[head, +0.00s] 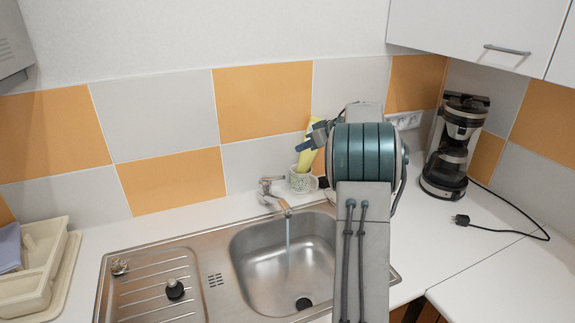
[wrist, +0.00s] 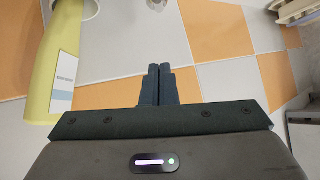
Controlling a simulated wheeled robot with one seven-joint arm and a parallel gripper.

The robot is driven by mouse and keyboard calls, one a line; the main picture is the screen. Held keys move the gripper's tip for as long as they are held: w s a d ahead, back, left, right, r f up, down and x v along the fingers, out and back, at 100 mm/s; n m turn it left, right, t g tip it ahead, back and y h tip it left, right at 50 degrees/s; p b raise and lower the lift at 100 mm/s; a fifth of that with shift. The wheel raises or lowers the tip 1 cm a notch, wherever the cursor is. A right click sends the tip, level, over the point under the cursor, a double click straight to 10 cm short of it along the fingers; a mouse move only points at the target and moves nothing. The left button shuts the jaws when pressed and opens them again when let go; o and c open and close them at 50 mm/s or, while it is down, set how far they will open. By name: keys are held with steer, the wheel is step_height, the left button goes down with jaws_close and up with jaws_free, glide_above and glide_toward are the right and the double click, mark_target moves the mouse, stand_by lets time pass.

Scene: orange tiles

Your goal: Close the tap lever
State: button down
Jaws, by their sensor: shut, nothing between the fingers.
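The chrome tap (head: 268,190) stands at the back edge of the sink, its lever (head: 272,180) on top. Water runs from the spout (head: 285,207) into the basin. My gripper (head: 302,146) is up and to the right of the tap, in front of the tiled wall and apart from the lever. In the wrist view my gripper's two dark fingers (wrist: 160,68) are together and empty. A small grey shape (wrist: 156,4) at the top edge there may be part of the tap; most of it is cut off.
A patterned cup (head: 301,182) holding a yellow item (head: 307,160) stands right of the tap, close to my gripper. The yellow item fills the wrist view's left (wrist: 52,60). The steel sink (head: 215,262) lies in front. A coffee maker (head: 455,145) stands right; a dish rack (head: 40,265) left.

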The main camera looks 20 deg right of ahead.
glide_above(275, 178)
steer(key=d, duration=0.3)
step_height(275, 178, down, 6)
steer(key=r, duration=0.1)
steer(key=f, duration=0.1)
steer(key=s+f, duration=0.1)
steer(key=f, duration=0.2)
steer(key=shift+s+a+f+p, duration=0.25)
steer(key=shift+s+f+p, duration=0.05)
steer(key=shift+s+p, duration=0.05)
